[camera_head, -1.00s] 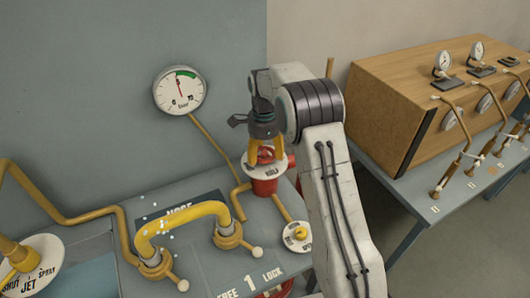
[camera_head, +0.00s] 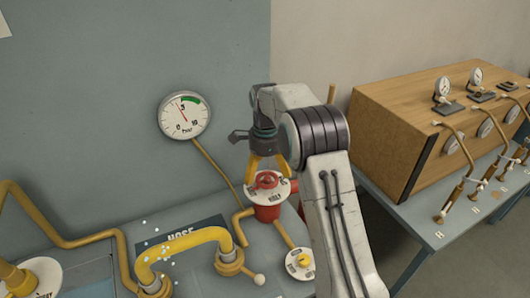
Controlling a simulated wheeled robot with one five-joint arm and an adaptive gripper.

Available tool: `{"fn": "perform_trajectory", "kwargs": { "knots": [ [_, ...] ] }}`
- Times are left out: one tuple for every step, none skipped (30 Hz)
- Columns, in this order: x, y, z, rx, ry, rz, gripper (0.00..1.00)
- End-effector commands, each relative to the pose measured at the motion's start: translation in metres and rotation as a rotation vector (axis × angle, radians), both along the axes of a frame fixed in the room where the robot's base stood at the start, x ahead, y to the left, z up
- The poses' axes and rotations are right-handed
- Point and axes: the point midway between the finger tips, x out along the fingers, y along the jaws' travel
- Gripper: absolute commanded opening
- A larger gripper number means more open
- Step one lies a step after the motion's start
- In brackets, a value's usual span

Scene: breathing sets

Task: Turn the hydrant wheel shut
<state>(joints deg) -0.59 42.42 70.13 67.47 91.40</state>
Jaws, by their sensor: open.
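The red hydrant wheel (camera_head: 266,181) sits on top of the red hydrant body (camera_head: 267,212), inside a white ring dial (camera_head: 251,192) with printed words, HALF being legible at the front. My gripper (camera_head: 268,174) points down over the wheel with its yellow fingers open, one on each side and slightly above it. Whether a fingertip touches the wheel I cannot tell. The pressure gauge (camera_head: 185,115) on the wall has a needle pointing up and left, and a green band at its upper right.
A yellow hose (camera_head: 182,240) arches over the bench left of the hydrant, with pale droplets around it. A small white dial (camera_head: 299,262) lies to the front right. A wooden cabinet (camera_head: 420,120) stands on another table at right.

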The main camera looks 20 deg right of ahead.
Motion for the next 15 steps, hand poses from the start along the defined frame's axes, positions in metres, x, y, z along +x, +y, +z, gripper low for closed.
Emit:
{"fn": "perform_trajectory", "kwargs": {
  "knots": [
    [0.001,0.0,0.01,0.0,-0.006,0.0,0.94],
    [0.001,0.0,0.016,0.0,-0.006,0.0,0.94],
    [0.001,0.0,0.023,0.0,-0.004,0.001,0.94],
    [0.001,0.0,0.028,0.0,-0.005,0.001,0.94],
    [0.001,0.0,0.033,0.0,-0.004,0.001,0.94],
    [0.001,0.001,0.04,0.0,-0.005,0.001,0.94],
    [0.001,0.001,0.045,0.0,-0.004,0.001,0.94],
    [0.001,0.001,0.05,0.0,-0.005,0.001,0.94],
    [0.001,0.001,0.056,0.0,-0.004,0.001,0.94],
    [0.001,0.001,0.06,0.0,-0.004,0.001,0.94],
    [0.001,0.001,0.064,0.0,-0.004,0.002,0.94],
    [0.001,0.001,0.068,0.0,-0.002,0.002,0.94],
    [0.001,0.001,0.071,0.0,-0.003,0.002,0.94],
    [0.001,0.001,0.074,0.0,-0.002,0.002,0.94],
    [0.001,0.001,0.077,0.0,-0.002,0.002,0.94]
  ]
}}
